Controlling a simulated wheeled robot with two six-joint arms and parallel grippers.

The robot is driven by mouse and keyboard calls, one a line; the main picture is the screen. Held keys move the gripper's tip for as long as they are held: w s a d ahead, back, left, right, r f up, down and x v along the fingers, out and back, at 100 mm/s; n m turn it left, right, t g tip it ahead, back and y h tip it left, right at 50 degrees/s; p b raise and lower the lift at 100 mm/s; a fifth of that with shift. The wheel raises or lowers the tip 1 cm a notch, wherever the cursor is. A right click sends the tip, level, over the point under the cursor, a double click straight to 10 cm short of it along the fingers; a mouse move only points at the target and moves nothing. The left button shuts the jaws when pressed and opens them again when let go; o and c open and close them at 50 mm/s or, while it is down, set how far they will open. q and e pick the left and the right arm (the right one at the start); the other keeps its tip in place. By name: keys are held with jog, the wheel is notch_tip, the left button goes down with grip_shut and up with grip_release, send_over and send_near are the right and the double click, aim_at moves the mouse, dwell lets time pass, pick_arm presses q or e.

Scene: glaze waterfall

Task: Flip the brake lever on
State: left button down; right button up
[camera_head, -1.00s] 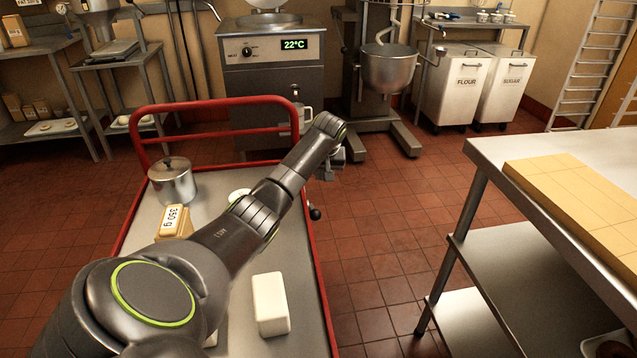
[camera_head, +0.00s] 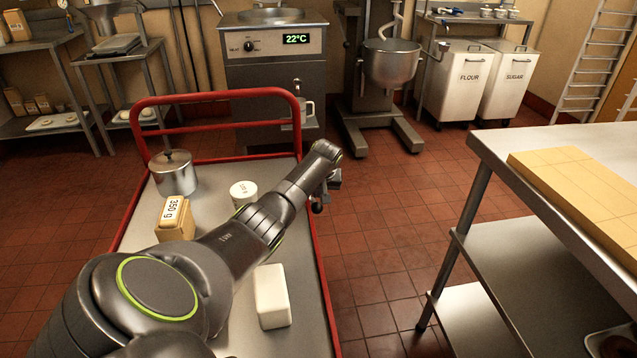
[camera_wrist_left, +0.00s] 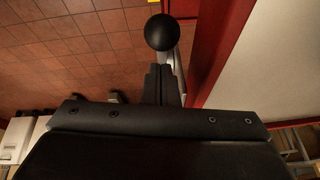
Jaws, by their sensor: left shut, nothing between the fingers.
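The brake lever shows in the left wrist view as a black ball knob (camera_wrist_left: 160,32) on a short metal stem, beside the red cart frame. In the head view the knob (camera_head: 317,208) is at the right side of the red cart (camera_head: 318,262). My left gripper (camera_wrist_left: 163,72) is shut and empty, its fingertips close to the knob and stem; I cannot tell whether they touch. In the head view the left gripper (camera_head: 328,190) is partly hidden by my forearm, just above the knob. My right gripper is not in view.
On the cart stand a lidded pot (camera_head: 174,175), a 350 g block (camera_head: 175,218), a white round tub (camera_head: 243,193) and a white block (camera_head: 272,297). A steel table (camera_head: 540,160) stands to the right. Open tiled floor lies between.

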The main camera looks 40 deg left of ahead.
pick_arm(q)
jog(key=shift+s+d+f, duration=0.15)
jog(key=shift+s+f, duration=0.05)
jog(key=shift+f, duration=0.05)
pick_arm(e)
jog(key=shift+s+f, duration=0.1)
pick_arm(q)
jog(key=shift+s+d+p, duration=0.1)
jog(key=shift+p, duration=0.3)
jog(key=shift+s+d+f+y+p, duration=0.1)
jog(key=shift+d+f+y+p, duration=0.05)
jog(key=shift+y+p, duration=0.2)
jog(key=shift+s+d+f+t+y+p, duration=0.15)
jog(key=shift+d+f+t+y+p, duration=0.1)
jog(key=shift+f+t+p, duration=0.15)
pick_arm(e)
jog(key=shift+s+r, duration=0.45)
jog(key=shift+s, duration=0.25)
